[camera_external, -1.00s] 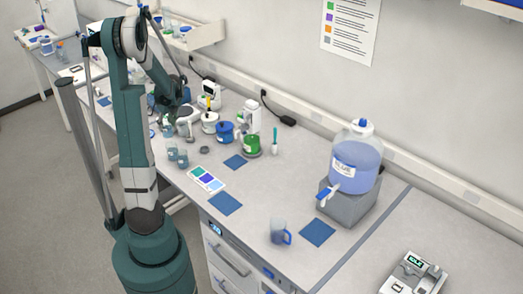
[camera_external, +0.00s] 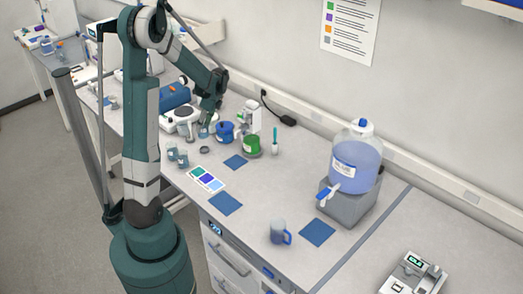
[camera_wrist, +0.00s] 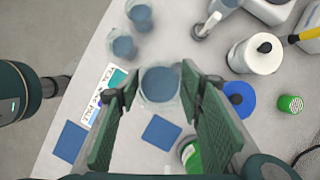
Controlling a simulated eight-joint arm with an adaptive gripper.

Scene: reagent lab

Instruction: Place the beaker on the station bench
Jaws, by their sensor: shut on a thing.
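My gripper (camera_wrist: 160,82) is shut on a clear glass beaker (camera_wrist: 161,92) with blue-grey contents, seen between the fingers in the wrist view. In the external view my gripper (camera_external: 206,115) points down above the left half of the grey station bench (camera_external: 265,190). The beaker (camera_external: 204,131) shows small below the fingers there. It appears held above the bench, but the gap is hard to judge. Two similar beakers, one (camera_external: 172,149) and another (camera_external: 182,159), stand near the bench's front edge.
A blue pot (camera_external: 225,132), a green pot (camera_external: 250,146) and a white device (camera_external: 253,117) stand close to my gripper. A colour card (camera_external: 206,179) and blue mats (camera_external: 225,203) lie in front. A blue-handled mug (camera_external: 278,233) and a large jug (camera_external: 357,165) stand farther right.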

